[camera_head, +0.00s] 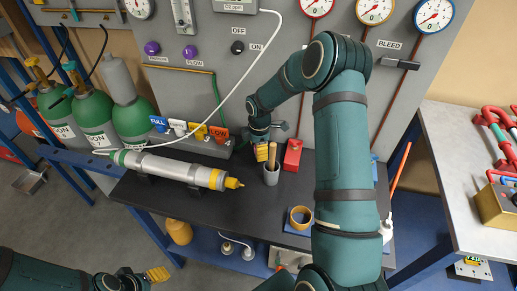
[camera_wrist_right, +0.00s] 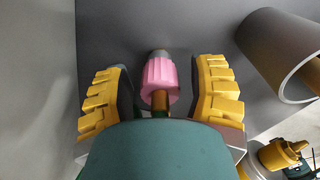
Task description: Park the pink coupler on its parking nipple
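The pink coupler (camera_wrist_right: 160,82) shows in the right wrist view, ribbed, with a grey end (camera_wrist_right: 158,55) beyond it and a brown stem (camera_wrist_right: 160,101) on the near side. I cannot tell whether the grey end is the parking nipple. My right gripper (camera_wrist_right: 162,92) is open, its yellow fingers on either side of the coupler with gaps on both sides. In the head view the right gripper (camera_head: 262,151) is low in front of the grey panel, and the coupler is hidden there. My left gripper (camera_head: 156,274) is at the bottom left, away from the bench; its opening is unclear.
A grey cup (camera_head: 271,174) with a wooden handle stands near the right gripper; a red block (camera_head: 292,155) is beside it. A grey cylinder with yellow end (camera_head: 190,172) lies left on the dark bench.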

